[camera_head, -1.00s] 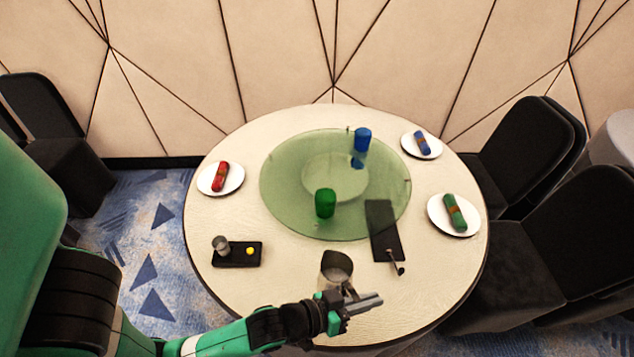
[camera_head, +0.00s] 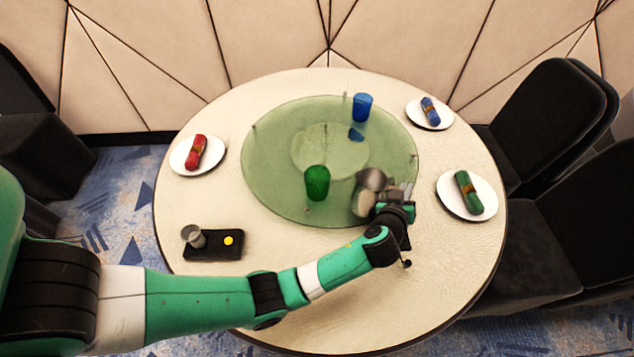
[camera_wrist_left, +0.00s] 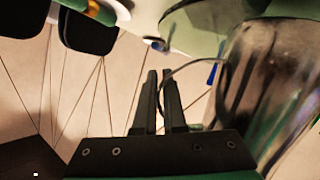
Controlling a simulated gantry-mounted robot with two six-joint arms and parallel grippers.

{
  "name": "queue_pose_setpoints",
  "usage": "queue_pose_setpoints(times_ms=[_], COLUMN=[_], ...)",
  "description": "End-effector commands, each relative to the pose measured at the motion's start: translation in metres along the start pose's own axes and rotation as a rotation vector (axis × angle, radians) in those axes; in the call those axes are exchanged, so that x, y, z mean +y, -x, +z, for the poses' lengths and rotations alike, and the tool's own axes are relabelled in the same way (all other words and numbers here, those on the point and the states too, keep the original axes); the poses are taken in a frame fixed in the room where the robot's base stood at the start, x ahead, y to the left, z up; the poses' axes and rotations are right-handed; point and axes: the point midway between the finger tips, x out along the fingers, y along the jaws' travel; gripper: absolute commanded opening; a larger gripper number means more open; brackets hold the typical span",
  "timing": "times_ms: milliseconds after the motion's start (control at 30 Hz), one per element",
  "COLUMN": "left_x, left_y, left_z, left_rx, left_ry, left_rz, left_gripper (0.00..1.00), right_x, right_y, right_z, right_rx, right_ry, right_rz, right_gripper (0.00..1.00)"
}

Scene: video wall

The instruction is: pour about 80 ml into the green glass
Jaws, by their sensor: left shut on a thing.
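The green glass (camera_head: 317,183) stands upright on the near part of the green glass turntable (camera_head: 262,190). The liquid level is unclear. My right gripper is not in view.
A blue glass (camera_head: 362,107) stands at the turntable's back. Plates with red (camera_head: 196,152), blue (camera_head: 430,111) and green (camera_head: 468,193) napkins ring it. A black tray (camera_head: 213,246) with a small cup is front left.

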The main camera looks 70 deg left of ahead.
Motion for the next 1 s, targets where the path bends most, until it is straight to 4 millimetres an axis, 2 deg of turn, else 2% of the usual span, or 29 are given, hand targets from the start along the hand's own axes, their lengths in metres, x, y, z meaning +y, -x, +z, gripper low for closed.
queue_pose_setpoints(times_ms=[467,1000], left_x=[0.000,-0.009], left_y=[0.000,0.017], left_z=[-0.005,-0.044], left_rx=[0.011,0.026], left_ry=[0.040,0.312], left_rz=[0.008,0.121], left_gripper=[0.00,0.00], right_x=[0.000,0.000], right_y=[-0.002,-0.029], right_z=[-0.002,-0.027], right_rx=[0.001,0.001], right_ry=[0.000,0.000], right_rz=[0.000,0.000], right_gripper=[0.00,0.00])
